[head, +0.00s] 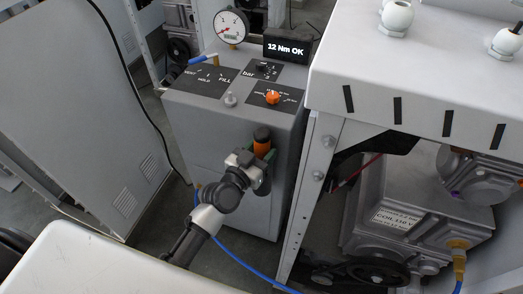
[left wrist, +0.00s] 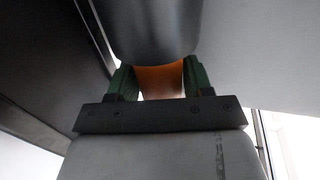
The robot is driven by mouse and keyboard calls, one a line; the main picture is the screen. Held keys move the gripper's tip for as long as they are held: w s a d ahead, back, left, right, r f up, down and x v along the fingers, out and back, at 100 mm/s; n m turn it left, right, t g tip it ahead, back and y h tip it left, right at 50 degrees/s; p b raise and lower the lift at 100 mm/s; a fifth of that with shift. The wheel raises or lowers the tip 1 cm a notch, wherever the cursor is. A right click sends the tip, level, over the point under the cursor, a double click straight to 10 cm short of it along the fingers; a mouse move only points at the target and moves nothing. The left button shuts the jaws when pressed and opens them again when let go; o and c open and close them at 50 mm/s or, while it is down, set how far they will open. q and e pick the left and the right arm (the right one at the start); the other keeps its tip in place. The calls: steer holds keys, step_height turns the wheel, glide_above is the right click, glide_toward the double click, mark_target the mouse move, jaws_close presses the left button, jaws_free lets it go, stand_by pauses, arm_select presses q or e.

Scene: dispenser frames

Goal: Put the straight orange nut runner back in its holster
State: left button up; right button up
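The orange nut runner (head: 262,149) stands about upright in front of the grey cabinet's front face, with its dark end up. My left gripper (head: 263,172) is around it just below the orange part that shows. In the left wrist view the two green fingers of my left gripper (left wrist: 160,82) sit against both sides of the orange body (left wrist: 160,75). A wide dark rounded part (left wrist: 155,30) lies beyond it. I cannot make out the holster. My right gripper is not in view.
The grey cabinet (head: 182,120) carries a pressure gauge (head: 231,26), a "12 Nm OK" display (head: 290,47) and an orange knob (head: 273,97). A white frame (head: 335,150) with a pump unit stands close on the right. A blue hose (head: 238,258) runs along the floor.

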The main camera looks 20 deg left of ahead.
arm_select(q)
steer(key=shift+o, duration=1.3)
steer(key=v, duration=1.2)
steer(key=shift+r, duration=0.1)
steer(key=s+a+f+g+y, duration=0.1)
steer(key=s+f+g, duration=0.2)
steer(key=f, duration=0.8)
steer(key=s+a+f+n+g+y, duration=0.1)
steer(key=s+f+g, duration=0.25)
steer(key=f, duration=0.85)
steer(key=s+a+f+g+y, duration=0.1)
steer(key=s+a+f+g, duration=0.2)
steer(key=f, duration=0.8)
steer(key=s+f+g, duration=0.2)
steer(key=s+f, duration=0.2)
steer(key=s, duration=0.3)
steer(key=s+f+g+y, duration=0.1)
steer(key=s+f+g, duration=0.1)
steer(key=s+f, duration=0.3)
steer(key=s+f+g+y, duration=0.1)
steer(key=s+f, duration=0.3)
steer(key=s, duration=0.6)
steer(key=shift+s+f+g, duration=0.25)
steer(key=shift+s+g, duration=0.15)
steer(key=shift+g, duration=0.45)
